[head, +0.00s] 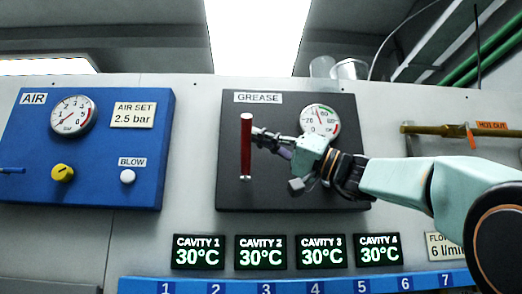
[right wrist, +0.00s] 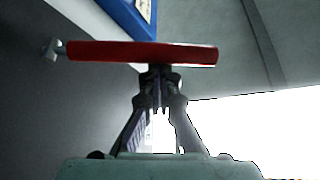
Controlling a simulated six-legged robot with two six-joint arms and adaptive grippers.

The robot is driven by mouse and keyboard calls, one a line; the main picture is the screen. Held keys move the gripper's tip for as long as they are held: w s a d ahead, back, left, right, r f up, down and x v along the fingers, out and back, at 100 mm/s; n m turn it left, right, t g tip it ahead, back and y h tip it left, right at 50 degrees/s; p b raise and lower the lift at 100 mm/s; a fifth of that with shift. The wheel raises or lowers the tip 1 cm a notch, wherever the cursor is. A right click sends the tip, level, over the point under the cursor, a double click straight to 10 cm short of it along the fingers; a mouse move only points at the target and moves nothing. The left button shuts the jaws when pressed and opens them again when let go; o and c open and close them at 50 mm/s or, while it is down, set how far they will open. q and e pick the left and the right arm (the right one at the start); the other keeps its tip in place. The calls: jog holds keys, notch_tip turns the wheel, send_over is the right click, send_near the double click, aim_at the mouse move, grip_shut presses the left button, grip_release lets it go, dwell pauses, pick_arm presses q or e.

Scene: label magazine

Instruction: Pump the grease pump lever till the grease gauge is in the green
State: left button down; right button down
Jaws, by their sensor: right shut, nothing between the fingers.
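The grease pump lever (head: 246,145) is a red bar standing upright on the dark GREASE panel (head: 235,196). The round white grease gauge (head: 318,119) is at the panel's upper right. Its needle points up and slightly left, outside the green band on the right; my right arm covers part of the lower dial. My right gripper (head: 257,136) is shut and empty, its fingertips at the right side of the lever's upper part. In the right wrist view the red lever (right wrist: 140,52) lies across the shut fingertips (right wrist: 160,76), not between them. My left gripper is not in view.
A blue AIR panel (head: 88,180) with a gauge, yellow knob (head: 62,173) and white BLOW button (head: 127,176) is on the left. Temperature displays (head: 261,252) and a numbered blue rail (head: 238,288) lie below. A brass pipe (head: 447,130) is at right.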

jog(key=f+n+g+b, duration=0.1)
jog(key=n, duration=0.1)
jog(key=s+f+n+g+y+b, duration=0.1)
jog(key=n+b, duration=0.1)
jog(key=f+n+g+b, duration=0.1)
jog(key=f+n+g, duration=0.1)
jog(key=shift+s+a+b, duration=0.1)
jog(key=shift+s+b, duration=0.2)
jog(key=shift+s+f+b, duration=0.15)
jog(key=shift+f+b, duration=0.4)
dwell(0.7)
